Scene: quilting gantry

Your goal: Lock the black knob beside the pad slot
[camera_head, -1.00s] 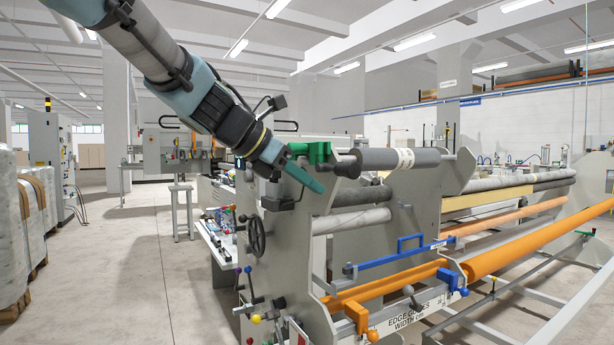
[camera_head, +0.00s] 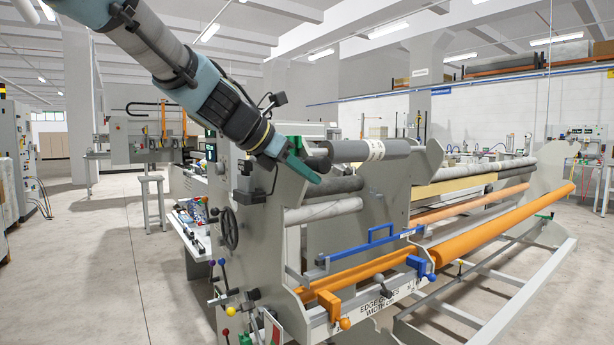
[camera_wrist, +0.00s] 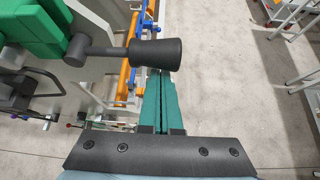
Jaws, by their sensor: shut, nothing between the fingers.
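A dark grey-black knob (camera_head: 319,161) on a short stem sticks out from a green block at the top of the machine's near end plate. In the wrist view the knob (camera_wrist: 155,54) is large, with its stem running left to the green block (camera_wrist: 30,30). My gripper (camera_head: 312,179) has its teal fingers pressed together, just below the knob in the head view. In the wrist view my fingers (camera_wrist: 160,95) pass behind the knob, which hides part of them. I cannot tell whether they touch it. I cannot make out a pad slot.
The end plate carries a handwheel (camera_head: 228,228) and several coloured ball levers below my gripper. Grey rollers (camera_head: 375,150), a blue handle bar (camera_head: 370,245) and orange rails (camera_head: 500,230) extend to the right. The floor at left (camera_head: 100,270) is open.

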